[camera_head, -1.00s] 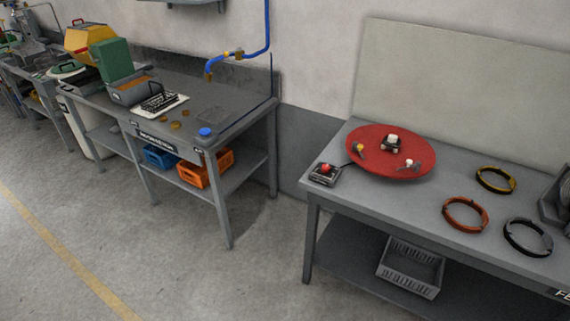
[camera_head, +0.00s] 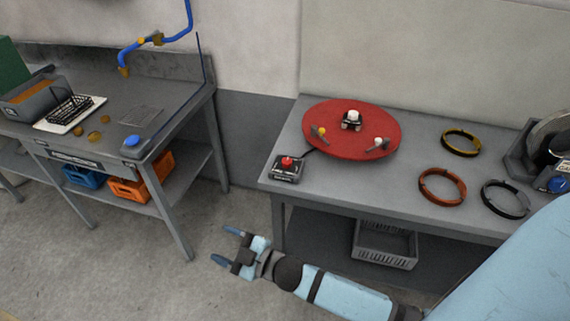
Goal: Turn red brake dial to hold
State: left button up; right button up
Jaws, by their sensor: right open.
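The red brake dial (camera_head: 287,162) sits on a small dark box (camera_head: 286,175) at the left front corner of the right-hand table. A cable runs from the box to a round red turntable (camera_head: 352,145) beside it. The lettering on the box is too small to read. My right gripper (camera_head: 229,246) is open and empty, in front of the table's left end and apart from the dial. Its fingers point left in the picture. My left gripper is not in view.
The grey table (camera_head: 410,211) also holds a yellow ring (camera_head: 461,134), an orange ring (camera_head: 442,197) and a black ring (camera_head: 505,207). A grey crate (camera_head: 385,260) is on its lower shelf. A workbench (camera_head: 174,130) stands at left, with free floor between.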

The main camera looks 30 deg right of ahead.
jog(key=w+a+r+n+g+y+b, duration=0.4)
jog(key=n+g+y, duration=0.35)
jog(key=n, duration=0.65)
jog(key=n+g+h+b, duration=0.8)
jog(key=n+h+b, duration=0.25)
jog(key=h, duration=0.75)
send_near(287, 160)
notch_tip(287, 160, down, 9)
jog(key=shift+w+d+r+p, duration=0.1)
jog(key=shift+d+p, duration=0.05)
jog(key=shift+p, duration=0.2)
jog(key=shift+f, duration=0.4)
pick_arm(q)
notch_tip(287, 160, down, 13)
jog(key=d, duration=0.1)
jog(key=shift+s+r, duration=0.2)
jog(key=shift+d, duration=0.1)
